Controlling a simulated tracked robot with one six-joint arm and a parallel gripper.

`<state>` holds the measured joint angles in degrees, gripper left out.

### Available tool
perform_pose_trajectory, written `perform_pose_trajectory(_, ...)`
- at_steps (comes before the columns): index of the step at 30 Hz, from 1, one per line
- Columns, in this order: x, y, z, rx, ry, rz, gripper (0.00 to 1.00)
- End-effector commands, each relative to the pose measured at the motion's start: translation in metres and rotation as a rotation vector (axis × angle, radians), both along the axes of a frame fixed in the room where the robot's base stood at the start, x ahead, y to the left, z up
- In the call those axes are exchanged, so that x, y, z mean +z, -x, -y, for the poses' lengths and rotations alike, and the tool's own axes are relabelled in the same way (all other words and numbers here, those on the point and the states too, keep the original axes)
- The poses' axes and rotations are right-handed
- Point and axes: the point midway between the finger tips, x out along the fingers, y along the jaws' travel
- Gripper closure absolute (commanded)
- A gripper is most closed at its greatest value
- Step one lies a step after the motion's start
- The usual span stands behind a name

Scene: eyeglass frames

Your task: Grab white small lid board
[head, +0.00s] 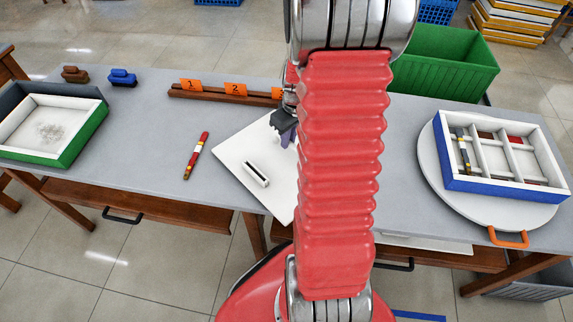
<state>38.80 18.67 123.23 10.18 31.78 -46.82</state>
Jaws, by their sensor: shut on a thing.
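The white lid board (240,146) is a flat, pale square with a small raised white piece (256,174) with a dark slot on its face. It shows left of my red arm, and its right part is hidden behind the arm. Its near corner reaches past the table's front edge in the picture. My gripper (287,133) is dark grey and sits at the board's far right side, shut on the board. The fingertips are partly hidden by my arm, and I cannot tell how high the board is above the table.
A red pen-like stick (196,156) lies left of the board. A brown rack (210,94) with orange number cards stands behind. A green-sided tray (72,146) is at the left. A blue-sided compartment box (490,188) sits on a round white turntable (430,165) at the right.

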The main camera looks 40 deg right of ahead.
Motion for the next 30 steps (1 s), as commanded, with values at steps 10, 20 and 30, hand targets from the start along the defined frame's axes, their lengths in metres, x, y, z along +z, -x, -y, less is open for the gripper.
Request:
perform_pose_trajectory(10,0.015,-0.001,0.001,0.001,0.002,0.002,1.0)
perform_pose_trajectory(20,0.028,-0.001,0.001,0.001,0.002,0.002,1.0)
perform_pose_trajectory(30,0.04,0.0,0.0,0.001,0.001,0.001,1.0)
